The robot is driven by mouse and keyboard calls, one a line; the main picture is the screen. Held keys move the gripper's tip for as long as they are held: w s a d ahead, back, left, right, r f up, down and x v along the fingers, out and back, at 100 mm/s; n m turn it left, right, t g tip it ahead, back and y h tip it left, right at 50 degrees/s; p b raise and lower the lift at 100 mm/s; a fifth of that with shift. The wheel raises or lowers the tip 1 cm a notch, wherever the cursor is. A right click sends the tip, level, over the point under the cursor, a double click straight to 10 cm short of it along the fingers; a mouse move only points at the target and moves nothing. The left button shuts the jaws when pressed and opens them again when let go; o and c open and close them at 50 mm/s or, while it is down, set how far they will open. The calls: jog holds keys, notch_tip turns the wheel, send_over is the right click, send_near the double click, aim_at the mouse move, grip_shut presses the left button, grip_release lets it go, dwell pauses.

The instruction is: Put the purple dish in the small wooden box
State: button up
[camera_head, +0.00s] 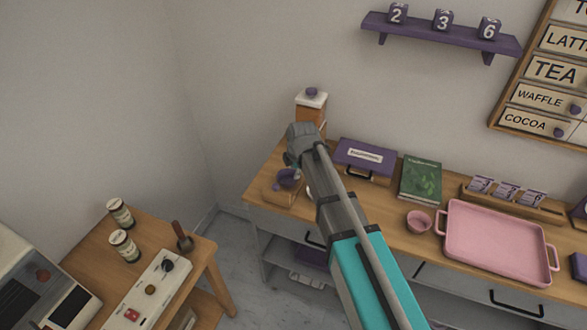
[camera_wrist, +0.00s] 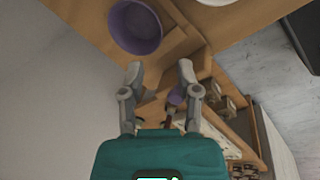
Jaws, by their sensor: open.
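The purple dish (camera_wrist: 135,27) is a round bowl near the top of the wrist view. In the head view the purple dish (camera_head: 289,176) shows just below my gripper, at the small wooden box (camera_head: 272,195) on the left end of the counter. The box's brown wood (camera_wrist: 181,45) shows beside the dish in the wrist view. The dish overlaps the box in both views; I cannot tell whether it rests fully inside. My gripper (camera_head: 293,162) is over them, and its fingers (camera_wrist: 160,71) are apart with nothing between them, clear of the dish.
A white round item (camera_head: 310,192) is partly hidden behind my arm. A wooden canister (camera_head: 311,108) and a purple case (camera_head: 366,158) stand behind. A green book (camera_head: 421,179), pink bowl (camera_head: 418,222) and pink tray (camera_head: 497,243) are to the right. A side table (camera_head: 205,252) stands at left.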

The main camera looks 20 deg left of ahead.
jog(key=shift+p+v, duration=0.95)
jog(key=shift+v, duration=0.35)
jog(key=s+d+m, duration=0.4)
jog(key=d+m, duration=0.4)
jog(key=d, duration=0.5)
jog(key=s+d+m+g+h, duration=0.1)
jog(key=s+d+m, duration=0.3)
jog(key=d+m, duration=0.5)
jog(key=s+d+m+g+h, duration=0.1)
jog(key=s+d+m, duration=0.3)
jog(key=d+m, duration=0.5)
jog(key=d, duration=0.8)
jog(key=shift+f, duration=0.35)
